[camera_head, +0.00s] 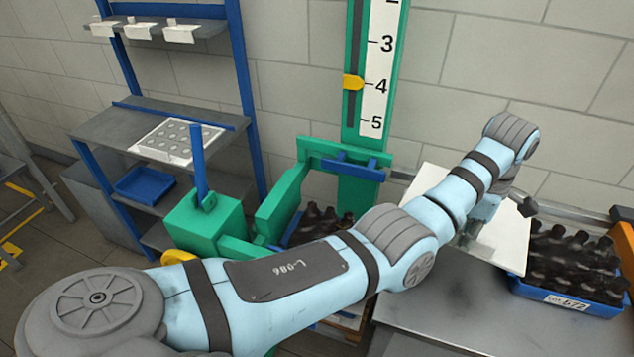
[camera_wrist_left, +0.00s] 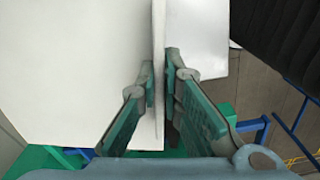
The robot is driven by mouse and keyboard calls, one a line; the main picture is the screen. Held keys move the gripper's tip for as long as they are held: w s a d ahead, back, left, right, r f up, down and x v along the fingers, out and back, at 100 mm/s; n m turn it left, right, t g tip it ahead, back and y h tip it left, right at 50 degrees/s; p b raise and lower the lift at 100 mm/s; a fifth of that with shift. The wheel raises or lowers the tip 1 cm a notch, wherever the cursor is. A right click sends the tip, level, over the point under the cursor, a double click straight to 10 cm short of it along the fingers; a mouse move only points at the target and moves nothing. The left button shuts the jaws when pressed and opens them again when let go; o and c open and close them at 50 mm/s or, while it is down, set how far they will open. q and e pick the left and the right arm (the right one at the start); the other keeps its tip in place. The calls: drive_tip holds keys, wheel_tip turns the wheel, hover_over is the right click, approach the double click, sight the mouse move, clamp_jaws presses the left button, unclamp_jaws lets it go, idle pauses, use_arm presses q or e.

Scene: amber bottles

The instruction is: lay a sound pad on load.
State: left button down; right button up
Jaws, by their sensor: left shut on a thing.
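My left gripper (camera_head: 482,212) is mostly behind my forearm in the head view, over the grey table. In the left wrist view its fingers (camera_wrist_left: 161,78) are shut on a thin white pad (camera_wrist_left: 158,40) seen nearly edge-on. A broad plain white surface (camera_wrist_left: 75,65) fills the left behind it; I cannot tell whether it belongs to the same pad. In the head view a plain white sheet (camera_head: 508,245) shows under the wrist, left of the blue crate. A load of dark bottles (camera_head: 318,218) sits low in the green press frame (camera_head: 285,200), partly hidden by my arm. My right gripper is not in view.
A blue crate (camera_head: 570,299) of dark bottles stands on the grey table (camera_head: 450,315). A white sheet with dark round marks (camera_head: 178,141) lies on the left shelf, above a blue tray (camera_head: 145,184). The green scale post (camera_head: 375,70) rises behind the press.

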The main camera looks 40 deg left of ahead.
use_arm(q)
drive_tip(key=s+a+f+n+p, duration=0.1)
drive_tip(key=s+a+f+p, duration=0.4)
drive_tip(key=a, duration=0.8)
drive_tip(key=s+a+f+n, duration=0.1)
drive_tip(key=s+a+f, duration=0.35)
drive_tip(key=a, duration=0.85)
drive_tip(key=f, duration=0.1)
drive_tip(key=s+f, duration=0.2)
drive_tip(key=f, duration=0.1)
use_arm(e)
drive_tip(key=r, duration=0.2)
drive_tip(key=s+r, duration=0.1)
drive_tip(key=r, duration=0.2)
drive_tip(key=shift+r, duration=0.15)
use_arm(q)
drive_tip(key=shift+d, duration=0.15)
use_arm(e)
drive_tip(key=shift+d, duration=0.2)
use_arm(q)
drive_tip(key=shift+f+b, duration=0.4)
drive_tip(key=shift+f, duration=0.45)
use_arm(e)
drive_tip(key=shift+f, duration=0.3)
use_arm(q)
drive_tip(key=c, duration=1.7)
unclamp_jaws()
drive_tip(key=shift+o, duration=0.2)
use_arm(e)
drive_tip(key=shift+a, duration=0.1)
